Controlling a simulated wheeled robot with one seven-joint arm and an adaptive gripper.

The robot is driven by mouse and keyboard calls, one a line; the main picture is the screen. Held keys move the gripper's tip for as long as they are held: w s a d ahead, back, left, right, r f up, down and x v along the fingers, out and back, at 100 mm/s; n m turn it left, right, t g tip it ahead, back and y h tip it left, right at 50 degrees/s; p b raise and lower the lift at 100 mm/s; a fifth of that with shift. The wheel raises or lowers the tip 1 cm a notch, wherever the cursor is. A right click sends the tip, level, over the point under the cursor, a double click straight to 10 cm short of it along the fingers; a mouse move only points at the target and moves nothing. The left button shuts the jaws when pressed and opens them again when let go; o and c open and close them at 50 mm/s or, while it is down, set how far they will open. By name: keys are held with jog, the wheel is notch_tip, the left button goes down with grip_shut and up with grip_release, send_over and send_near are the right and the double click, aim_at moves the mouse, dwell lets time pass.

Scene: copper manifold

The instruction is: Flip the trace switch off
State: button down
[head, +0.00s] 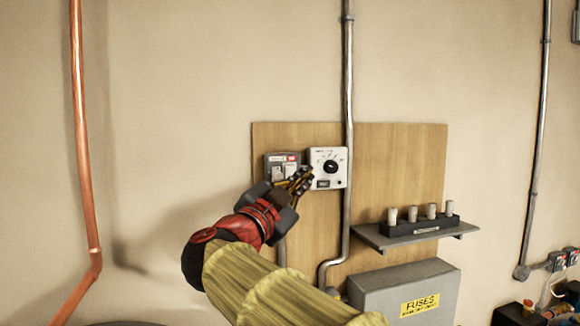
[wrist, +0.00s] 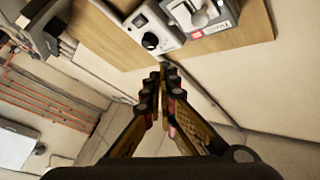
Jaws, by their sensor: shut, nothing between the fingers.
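The trace switch, a grey box (head: 282,159) with a red-and-white label, is on the wooden board left of a white dial unit. In the wrist view the switch box (wrist: 203,14) is at the top, upside down, with a light-coloured switch part on its face and a partly readable label. My gripper (head: 303,176) is shut and empty, in front of the lower edges of the switch box and dial unit in the head view. In the wrist view my gripper's fingertips (wrist: 164,72) show below the boxes, apart from the switch in the picture. My gripper hides the switch's lower part in the head view.
The white dial unit (head: 328,167) with a black knob is close beside the switch. A grey conduit (head: 348,90) runs down the wooden board (head: 400,160). A shelf (head: 415,235) with fuses and a grey fuse box (head: 405,288) are at lower right. A copper pipe (head: 82,130) is at left.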

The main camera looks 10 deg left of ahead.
aim_at(293, 170)
jog(key=shift+w+a+r+p, duration=0.1)
jog(key=shift+w+a+p, duration=0.35)
jog(key=shift+w, duration=0.5)
jog(key=shift+w+a+r+p, duration=0.15)
jog(key=shift+w+a+p, duration=0.3)
jog(key=shift+w, duration=0.5)
jog(key=shift+w+a+r+p, duration=0.1)
jog(key=shift+w+a+p, duration=0.2)
jog(key=shift+w+p, duration=0.5)
jog(key=shift+w+r, duration=0.1)
jog(key=shift+w, duration=0.2)
jog(key=shift+w+a, duration=0.15)
jog(key=shift+w, duration=0.1)
jog(key=shift+w+a+p, duration=0.1)
jog(key=shift+w+p, duration=0.2)
jog(key=shift+p, duration=0.05)
jog(key=shift+s, duration=0.1)
jog(key=shift+s+d+b, duration=0.25)
jog(key=shift+s+b, duration=0.15)
jog(key=shift+s, duration=0.25)
jog(key=s, duration=0.1)
jog(key=s+d+b, duration=0.1)
jog(key=s, duration=0.1)
jog(key=s+d+b, duration=0.1)
jog(key=shift+s+f, duration=0.3)
jog(key=shift+f, duration=0.1)
